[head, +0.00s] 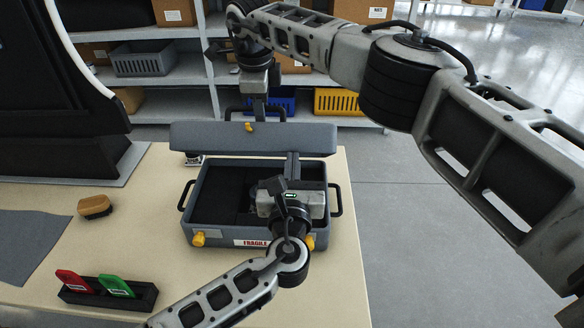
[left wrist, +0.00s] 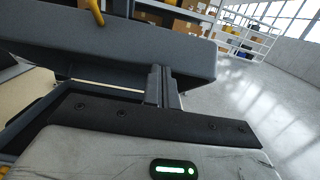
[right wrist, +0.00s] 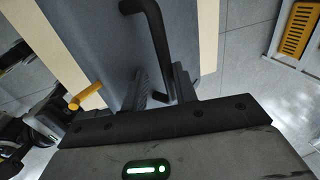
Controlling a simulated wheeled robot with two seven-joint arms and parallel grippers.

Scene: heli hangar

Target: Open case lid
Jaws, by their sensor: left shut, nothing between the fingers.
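The grey case (head: 188,225) sits on the table with its dark interior showing. Its grey lid (head: 195,135) is raised above the back of the case; a yellow knob (head: 249,127) and a black handle (head: 228,113) are at its upper edge. My left gripper (head: 292,158) is shut and empty, over the right part of the case, with its tips close to the lid's lower edge; contact is unclear. My right gripper (head: 254,106) is at the lid's handle. In the right wrist view its fingers (right wrist: 163,88) are apart, with the handle (right wrist: 158,40) passing between them.
A brush (head: 95,206), a grey mat (head: 30,240) and a black holder with red and green pieces (head: 108,293) lie left on the table (head: 150,220). Shelves with bins (head: 142,62) stand behind. Open floor lies right of the table.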

